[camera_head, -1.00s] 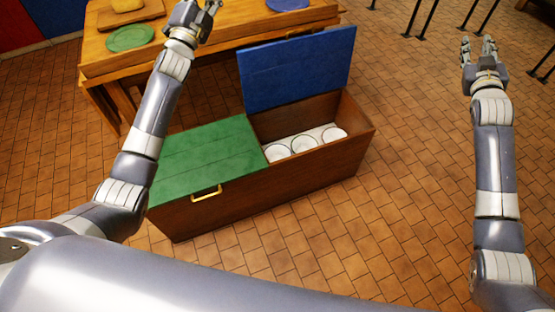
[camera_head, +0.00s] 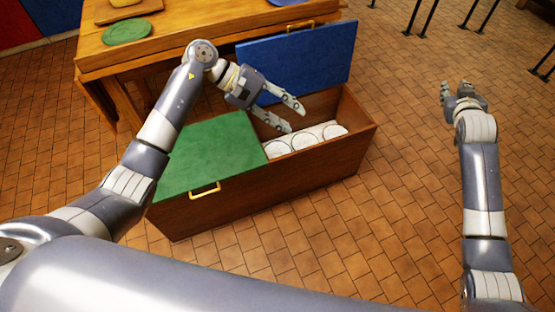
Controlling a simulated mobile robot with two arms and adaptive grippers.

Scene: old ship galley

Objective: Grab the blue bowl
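I make out no clear blue bowl. A blue round item (camera_head: 288,2), cut off by the top edge of the picture, lies on the table; its shape cannot be told. The wooden chest (camera_head: 250,196) has its blue lid (camera_head: 300,62) raised and its green lid (camera_head: 212,155) shut. Three whitish round dishes (camera_head: 305,143) sit in a row in the open compartment. My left gripper (camera_head: 295,119) is open and empty, over the open compartment, fingers pointing right and down. My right gripper (camera_head: 460,93) is open and empty, above the floor at the right.
The wooden table (camera_head: 195,35) stands behind the chest, with a green plate (camera_head: 127,31) and a wooden board (camera_head: 128,10) on it. The raised blue lid stands behind the compartment. Dark metal legs (camera_head: 425,15) stand at the back right. The tiled floor right of the chest is clear.

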